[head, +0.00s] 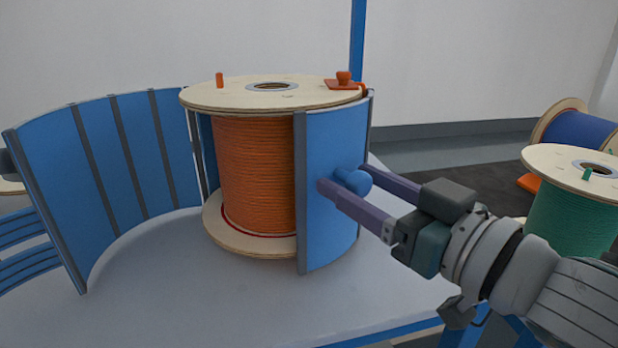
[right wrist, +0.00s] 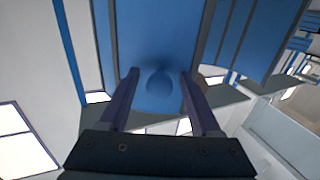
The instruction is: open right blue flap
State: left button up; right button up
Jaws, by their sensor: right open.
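The right blue flap (head: 332,215) is a curved blue panel with grey edges, standing upright in front of the right side of a spool of orange cable (head: 256,170). A round blue knob (head: 353,181) sticks out of its outer face. My right gripper (head: 341,176) is open, with its two purple fingers on either side of the knob. In the right wrist view the knob (right wrist: 159,84) lies between the fingertips, with a visible gap to the fingers. The left blue flap (head: 130,150) stands swung out at the left. My left gripper is not in view.
The spool stands on a pale grey table (head: 190,300) with a blue front edge. An orange clamp piece (head: 343,80) sits on the spool's top.

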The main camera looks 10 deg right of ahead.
grip_shut()
dwell(0.4)
dwell(0.9)
